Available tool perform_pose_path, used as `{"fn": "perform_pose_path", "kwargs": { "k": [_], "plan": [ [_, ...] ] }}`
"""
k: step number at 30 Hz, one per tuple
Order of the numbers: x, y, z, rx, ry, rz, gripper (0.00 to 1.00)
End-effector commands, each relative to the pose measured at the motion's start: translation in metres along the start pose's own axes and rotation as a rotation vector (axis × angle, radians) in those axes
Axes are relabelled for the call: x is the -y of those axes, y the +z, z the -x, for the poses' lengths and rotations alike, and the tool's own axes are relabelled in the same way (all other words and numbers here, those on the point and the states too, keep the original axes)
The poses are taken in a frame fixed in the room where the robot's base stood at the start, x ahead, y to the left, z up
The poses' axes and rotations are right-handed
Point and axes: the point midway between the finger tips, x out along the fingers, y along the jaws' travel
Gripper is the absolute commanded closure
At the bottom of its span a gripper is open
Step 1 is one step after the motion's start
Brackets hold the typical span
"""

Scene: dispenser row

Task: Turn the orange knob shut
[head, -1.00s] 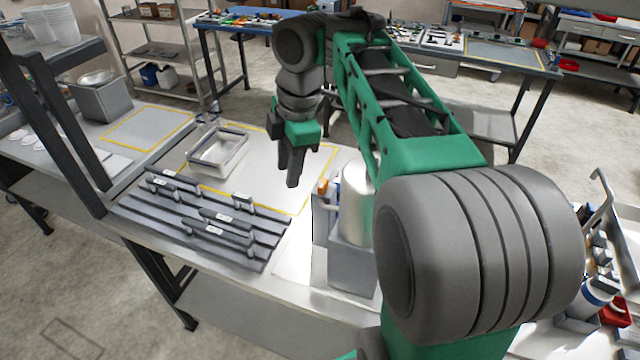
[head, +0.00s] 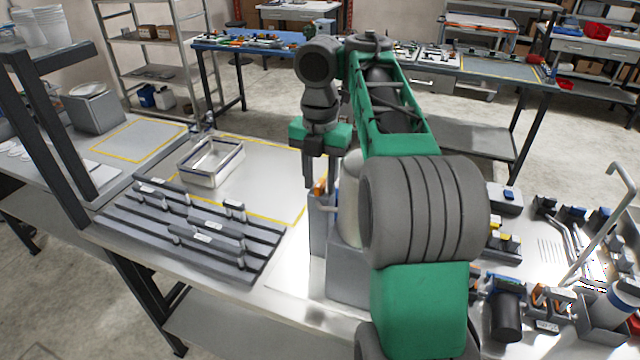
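The orange knob (head: 320,187) is a small orange piece on the left side of a dispenser. The dispenser has a silver cylinder (head: 348,205) on a grey block base (head: 345,275), and my arm covers its right side. My gripper (head: 309,183) points straight down just left of and above the knob in the picture. Its dark fingers overlap closely from this angle, so the gap between them is unclear. I cannot tell whether the fingers touch the knob or stand behind it.
A metal tray (head: 211,162) and a dark slotted rack (head: 185,235) lie on the bench to the left. A bench with several fittings and a bent grey pipe (head: 600,225) is at the right. The yellow-outlined bench area behind the rack (head: 262,185) is mostly clear.

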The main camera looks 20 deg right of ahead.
Motion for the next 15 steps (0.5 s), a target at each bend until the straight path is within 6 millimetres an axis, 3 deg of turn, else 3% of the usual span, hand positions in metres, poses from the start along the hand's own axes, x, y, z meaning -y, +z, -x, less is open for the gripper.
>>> {"fn": "perform_pose_path", "kwargs": {
  "k": [2, 15],
  "plan": [
    [0.0000, -0.0001, 0.0008, 0.000, 0.000, 0.000, 0.65],
    [-0.0001, -0.0002, 0.0006, -0.001, 0.000, 0.000, 1.00]
  ]
}}
